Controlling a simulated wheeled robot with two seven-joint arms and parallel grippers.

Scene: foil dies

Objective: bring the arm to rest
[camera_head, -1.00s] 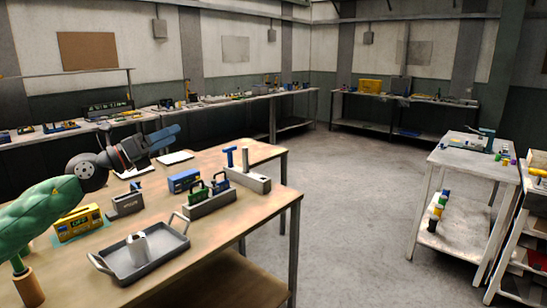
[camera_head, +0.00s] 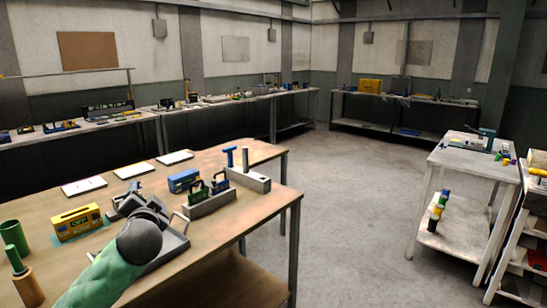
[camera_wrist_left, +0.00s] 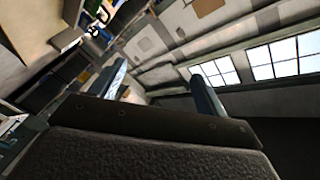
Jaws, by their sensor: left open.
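My left arm comes in from the bottom left of the head view, with a green sleeve and a dark round joint. My left gripper (camera_head: 138,198) is over the near workbench (camera_head: 236,221), in front of the grey tray (camera_head: 176,249), which it and the arm partly cover. In the left wrist view the two fingers (camera_wrist_left: 158,88) stand wide apart with nothing between them. They point toward the wall and windows. My right gripper is not in view.
A yellow box (camera_head: 77,222) and a green cup (camera_head: 14,238) stand left of the arm. A blue box (camera_head: 184,180), a grey holder with handled tools (camera_head: 209,202) and a block with a blue T-handle (camera_head: 247,178) stand beyond the tray. The floor (camera_head: 360,210) to the right is clear.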

